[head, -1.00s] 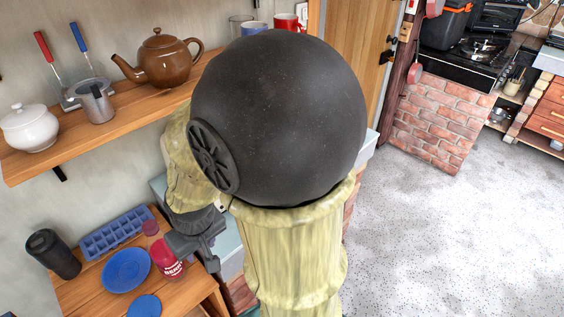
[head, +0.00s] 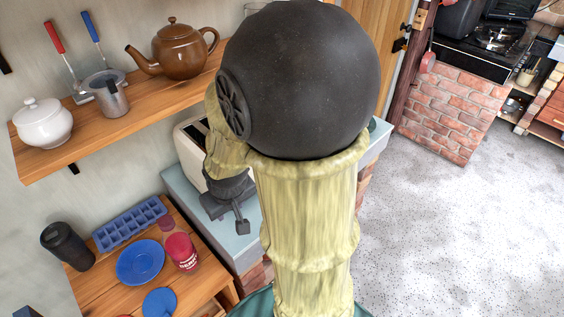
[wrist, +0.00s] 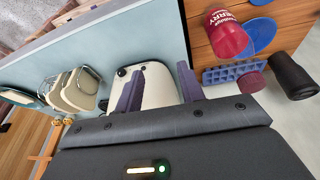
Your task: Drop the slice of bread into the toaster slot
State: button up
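The cream toaster (head: 190,153) stands on the pale blue plinth top, partly hidden behind my arm in the head view. A dark area shows on its top. In the wrist view one end of the toaster (wrist: 158,95) lies beyond and between my fingers. Slices of bread (wrist: 76,92) stand upright in a wire rack on the plinth, left of the toaster in the wrist view. My gripper (wrist: 158,76) has its two purple fingers apart with nothing held between them. In the head view my gripper (head: 240,224) hangs beside the toaster, over the plinth edge.
A shelf above carries a brown teapot (head: 181,52), a metal pot (head: 110,97) and a white lidded bowl (head: 42,122). Open floor lies right.

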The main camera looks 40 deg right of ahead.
jog(key=w+d+r+t+h+p, duration=0.1)
jog(key=w+d+r+t+p, duration=0.2)
jog(key=d, duration=0.8)
jog(key=s+d+t+y+p, duration=0.1)
jog(key=s+d+t+p, duration=0.1)
jog(key=d, duration=0.5)
jog(key=s+d+r+n+t+y+p, duration=0.1)
jog(key=s+d+t+p, duration=0.1)
jog(key=d, duration=0.6)
jog(key=shift+t+y+p, duration=0.3)
jog(key=shift+y+p, duration=0.1)
jog(key=shift+p, duration=0.05)
jog(key=p+x, duration=0.1)
jog(key=x, duration=1.1)
jog(key=shift+f, duration=0.1)
